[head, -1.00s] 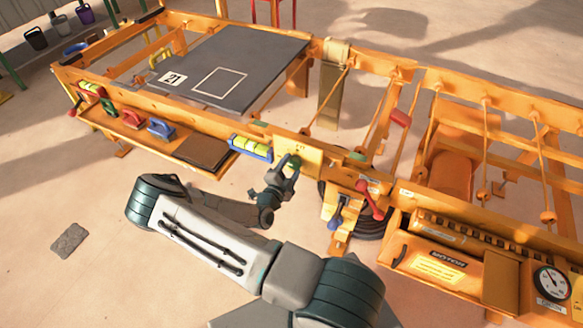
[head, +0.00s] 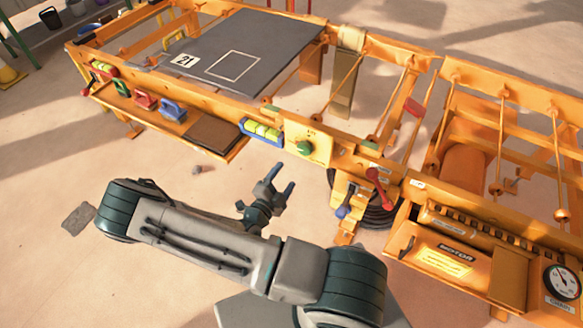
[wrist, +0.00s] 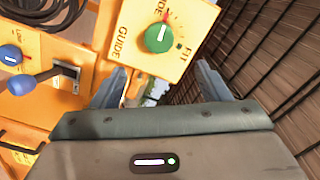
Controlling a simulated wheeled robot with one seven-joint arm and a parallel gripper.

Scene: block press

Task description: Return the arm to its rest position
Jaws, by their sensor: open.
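My gripper (head: 277,183) is open and empty in the head view, in free air in front of the orange machine frame (head: 400,163). Its two fingers point up and right toward the frame. In the wrist view, the open gripper (wrist: 165,90) has its fingers apart, with a panel reading GUIDE and FIT beyond them. The panel's green knob (head: 304,148) also shows in the wrist view (wrist: 159,38). My arm is bent and reaches across the lower middle of the head view, apart from the machine.
A red-handled lever (head: 376,187) and a blue-knobbed lever (head: 342,212) stick out right of my gripper. The motor box (head: 446,262) with a dial is at lower right. A dark plate (head: 205,60) lies on the frame.

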